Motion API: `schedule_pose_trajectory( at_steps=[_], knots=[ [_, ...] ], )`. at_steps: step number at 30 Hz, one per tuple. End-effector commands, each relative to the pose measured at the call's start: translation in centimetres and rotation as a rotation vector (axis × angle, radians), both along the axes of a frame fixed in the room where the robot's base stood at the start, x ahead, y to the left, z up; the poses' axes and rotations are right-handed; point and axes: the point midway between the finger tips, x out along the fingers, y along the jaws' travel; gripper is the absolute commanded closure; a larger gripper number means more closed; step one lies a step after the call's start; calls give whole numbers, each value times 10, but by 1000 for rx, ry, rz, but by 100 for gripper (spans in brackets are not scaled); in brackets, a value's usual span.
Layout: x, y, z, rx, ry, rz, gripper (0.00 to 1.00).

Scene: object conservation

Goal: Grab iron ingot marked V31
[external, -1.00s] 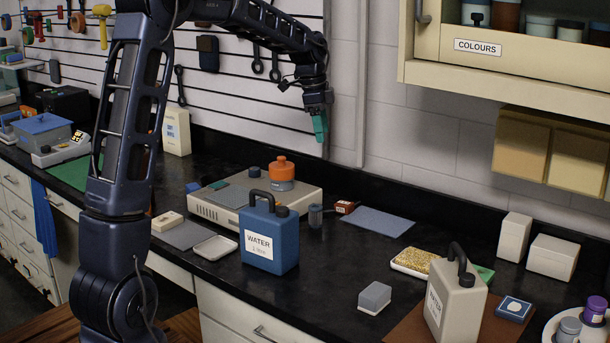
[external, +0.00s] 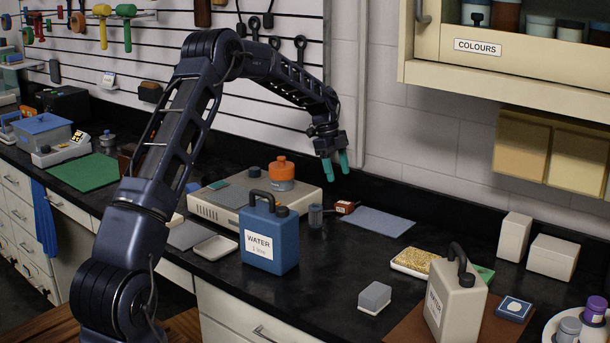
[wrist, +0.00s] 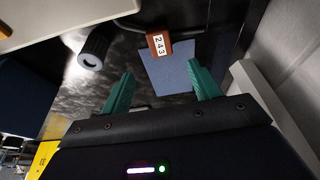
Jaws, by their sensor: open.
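My gripper (external: 336,174) hangs open and empty above the bench, near the wall behind the grey instrument. In the wrist view its two teal fingers (wrist: 160,68) are apart, with a blue-grey mat (wrist: 168,70) below and beyond them. A small red-brown block (wrist: 159,44) with a white label that seems to read 243 lies at that mat's edge. It also shows in the external view (external: 345,207), below my gripper. I can read no V31 mark on anything, so I cannot tell which thing is the ingot.
A dark knurled cylinder (external: 315,215) stands left of the red-brown block. The grey instrument (external: 230,203) carries an orange-topped pot (external: 281,173). A blue WATER can (external: 268,236) stands in front. A wall cabinet (external: 500,75) overhangs at right.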

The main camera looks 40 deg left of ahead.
Motion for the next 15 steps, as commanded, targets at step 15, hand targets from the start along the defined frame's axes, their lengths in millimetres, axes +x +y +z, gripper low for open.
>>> schedule_pose_trajectory(
  at_steps=[15],
  knots=[
    [0,-16,-53,1,2,2,38]
  ],
)
